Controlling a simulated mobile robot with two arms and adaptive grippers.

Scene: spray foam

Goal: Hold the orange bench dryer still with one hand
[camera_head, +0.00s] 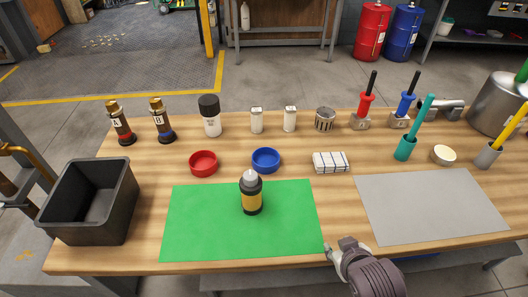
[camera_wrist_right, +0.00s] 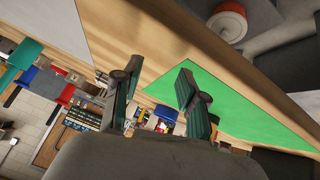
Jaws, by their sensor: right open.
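I cannot make out an orange bench dryer for certain. A black bottle with an orange-yellow band and pale tip (camera_head: 251,194) stands upright on the green mat (camera_head: 190,225). My right gripper (camera_head: 338,248) is at the table's front edge, between the green mat and the grey mat (camera_head: 430,205), apart from the bottle. In the right wrist view its two fingers (camera_wrist_right: 158,95) are spread with nothing between them. The green mat (camera_wrist_right: 245,110) shows beyond them there.
A black bin (camera_head: 92,205) stands at the left. A red dish (camera_head: 203,163), a blue dish (camera_head: 266,160) and a striped cloth (camera_head: 331,162) lie behind the mats. Bottles and tools line the back. The grey mat is bare. An unclear round orange-and-white thing (camera_wrist_right: 228,22) shows beyond the table edge.

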